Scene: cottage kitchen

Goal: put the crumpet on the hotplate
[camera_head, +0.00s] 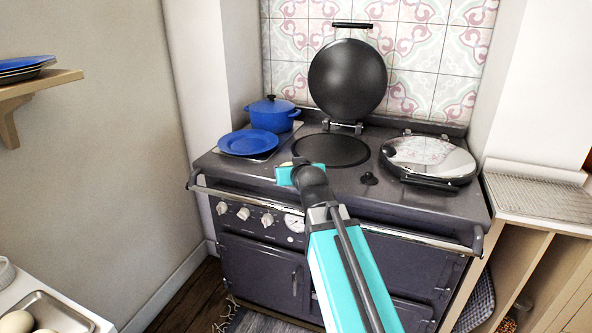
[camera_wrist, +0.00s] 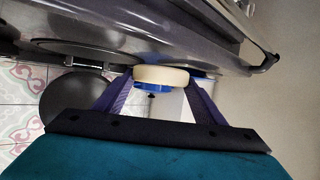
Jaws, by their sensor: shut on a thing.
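The crumpet (camera_wrist: 161,76) is a pale round disc between the two purple fingers of my gripper (camera_wrist: 161,85) in the wrist view, and the fingers are shut on it. In the head view my gripper (camera_head: 291,168) is above the front of the range, in front of the open hotplate and right of the blue plate. The crumpet is mostly hidden there. The hotplate (camera_head: 332,150) is a dark round plate with its round lid (camera_head: 347,78) raised behind it. The crumpet is held apart from the hotplate.
A blue plate (camera_head: 248,142) and a blue lidded pot (camera_head: 272,114) stand on the range's left side. A shiny closed lid (camera_head: 430,156) covers the right side. A rail (camera_head: 400,236) runs along the range front. A tray with eggs (camera_head: 45,312) is at lower left.

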